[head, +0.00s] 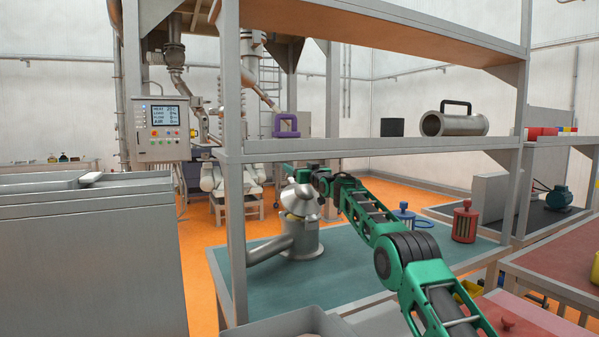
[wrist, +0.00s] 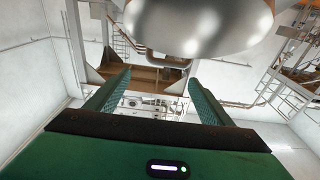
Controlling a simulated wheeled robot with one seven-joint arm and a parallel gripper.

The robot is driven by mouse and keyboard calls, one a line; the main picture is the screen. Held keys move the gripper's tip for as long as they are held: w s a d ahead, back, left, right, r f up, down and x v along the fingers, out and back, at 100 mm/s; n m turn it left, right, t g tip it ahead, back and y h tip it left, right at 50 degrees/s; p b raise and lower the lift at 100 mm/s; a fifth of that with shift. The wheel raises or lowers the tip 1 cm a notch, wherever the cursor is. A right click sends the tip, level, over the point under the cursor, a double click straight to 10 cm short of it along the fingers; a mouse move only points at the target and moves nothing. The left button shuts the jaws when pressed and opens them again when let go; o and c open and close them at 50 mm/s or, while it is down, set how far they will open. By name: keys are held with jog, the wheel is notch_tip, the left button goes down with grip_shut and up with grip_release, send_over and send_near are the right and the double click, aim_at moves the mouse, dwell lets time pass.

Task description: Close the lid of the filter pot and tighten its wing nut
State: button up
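The filter pot (head: 302,241) is a grey metal vessel with a side pipe, standing on the teal-topped table. Its silver domed lid (head: 303,203) is raised and tilted above the body, with a yellowish part showing at its left. My gripper (head: 291,171) is up beside the lid's top, partly hidden by my own green arm. In the wrist view my gripper (wrist: 159,77) has its two teal fingers spread with nothing between them. A smooth, shiny metal dome, apparently the lid (wrist: 200,22), fills the top of that view, beyond the fingers. I cannot make out the wing nut.
A grey shelf frame (head: 232,220) surrounds the work table (head: 350,280), its shelf (head: 375,153) just above my arm. A red cage-like part (head: 465,222) and blue parts (head: 404,215) stand to the right. Clear tabletop lies in front of the pot.

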jog(key=shift+s+a+r, duration=0.1)
jog(key=shift+s+a, duration=0.05)
jog(key=shift+s, duration=0.65)
send_over(302, 192)
jog(key=s+d, duration=0.2)
jog(key=d, duration=0.1)
jog(key=shift+w+d+f, duration=0.1)
jog(key=shift+w+f, duration=0.05)
jog(key=shift+f, duration=0.25)
jog(key=shift+w+d+f, duration=0.1)
jog(key=shift+f, duration=0.3)
